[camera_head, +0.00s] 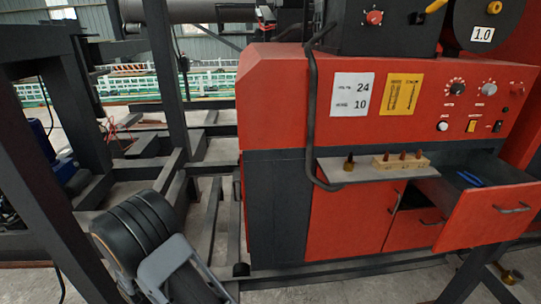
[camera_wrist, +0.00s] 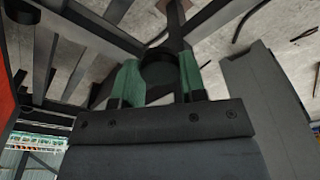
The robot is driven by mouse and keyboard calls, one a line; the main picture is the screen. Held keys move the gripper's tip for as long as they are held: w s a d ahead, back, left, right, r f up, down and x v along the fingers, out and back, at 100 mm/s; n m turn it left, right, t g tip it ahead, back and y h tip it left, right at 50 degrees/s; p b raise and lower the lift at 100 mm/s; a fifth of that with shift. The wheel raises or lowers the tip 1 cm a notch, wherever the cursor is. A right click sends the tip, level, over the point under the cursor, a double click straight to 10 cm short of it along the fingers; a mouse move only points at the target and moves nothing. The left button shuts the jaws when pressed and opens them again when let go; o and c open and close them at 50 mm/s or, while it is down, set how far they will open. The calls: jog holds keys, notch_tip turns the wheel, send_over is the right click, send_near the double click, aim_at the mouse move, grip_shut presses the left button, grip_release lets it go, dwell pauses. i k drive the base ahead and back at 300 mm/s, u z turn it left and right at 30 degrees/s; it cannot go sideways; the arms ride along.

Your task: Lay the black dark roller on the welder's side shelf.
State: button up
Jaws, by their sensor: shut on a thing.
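In the wrist view, my gripper (camera_wrist: 160,80) is shut with its two green finger pads on either side of the black dark roller (camera_wrist: 160,68). I see only the roller's dark round end; the rest is hidden or blends into the dark bars behind it. In the head view my arm is at the lower left, left of the welder, and neither the fingertips nor the roller can be made out there. The welder (camera_head: 275,115) is a red and dark grey cabinet. Its side shelf (camera_head: 335,175) is a flat grey plate on the front, apart from my arm.
On the shelf stand a small brass-based piece (camera_head: 349,162) and a wooden block (camera_head: 400,163) with several pegs. The shelf's front left is bare. An open drawer (camera_head: 490,205) with a blue tool juts out at right. A black hose (camera_head: 312,110) hangs beside the shelf. Dark steel frames (camera_head: 170,75) crowd the left.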

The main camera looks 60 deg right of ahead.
aim_at(362, 167)
jog(key=i, duration=0.5)
jog(key=z, duration=2.45)
